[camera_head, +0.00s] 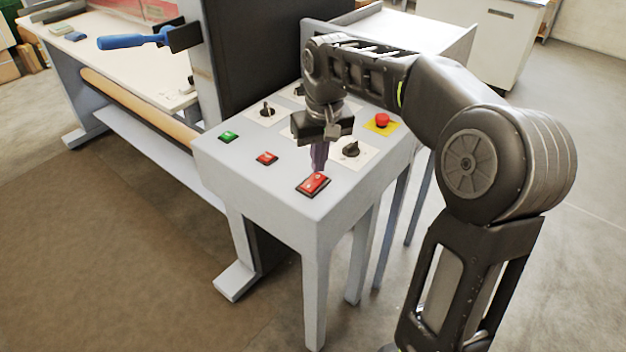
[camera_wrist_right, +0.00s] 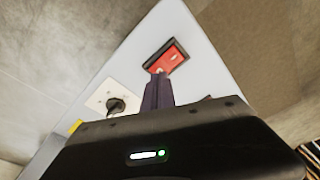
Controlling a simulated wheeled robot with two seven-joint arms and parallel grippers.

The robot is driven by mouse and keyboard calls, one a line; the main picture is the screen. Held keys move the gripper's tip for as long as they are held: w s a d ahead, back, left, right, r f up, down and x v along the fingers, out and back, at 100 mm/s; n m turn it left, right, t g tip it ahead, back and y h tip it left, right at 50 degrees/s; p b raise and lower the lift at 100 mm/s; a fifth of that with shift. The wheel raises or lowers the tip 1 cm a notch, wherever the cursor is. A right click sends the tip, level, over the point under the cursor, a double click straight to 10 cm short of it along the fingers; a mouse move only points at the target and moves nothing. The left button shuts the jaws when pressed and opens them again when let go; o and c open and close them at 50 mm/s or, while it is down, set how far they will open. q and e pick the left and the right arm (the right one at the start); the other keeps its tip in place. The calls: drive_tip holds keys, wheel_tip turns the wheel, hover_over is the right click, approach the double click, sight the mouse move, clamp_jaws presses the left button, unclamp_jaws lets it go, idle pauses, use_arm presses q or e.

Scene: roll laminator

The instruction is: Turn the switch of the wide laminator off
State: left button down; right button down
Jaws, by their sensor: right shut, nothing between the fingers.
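The wide laminator's grey control panel (camera_head: 222,160) carries a red rocker switch (camera_head: 313,184) in a dark frame at its near corner. The switch also shows in the right wrist view (camera_wrist_right: 167,58), just beyond my fingertips. My right gripper (camera_head: 319,168) is shut and empty, pointing down at the far edge of the switch. In the wrist view its fingers (camera_wrist_right: 158,80) end at the edge of the switch frame; I cannot tell whether they touch it. My left gripper is not in view.
The panel also has a green button (camera_head: 228,136), a red button (camera_head: 266,158), black rotary knobs (camera_head: 351,149) and a red emergency stop (camera_head: 382,120) on yellow. Floor is clear in front.

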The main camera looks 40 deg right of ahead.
sight(318, 177)
drive_tip(key=shift+f+b, duration=0.65)
drive_tip(key=shift+f, duration=0.25)
idle(0.7)
wheel_tip(318, 177, up, 7)
drive_tip(key=p, duration=0.6)
idle(0.7)
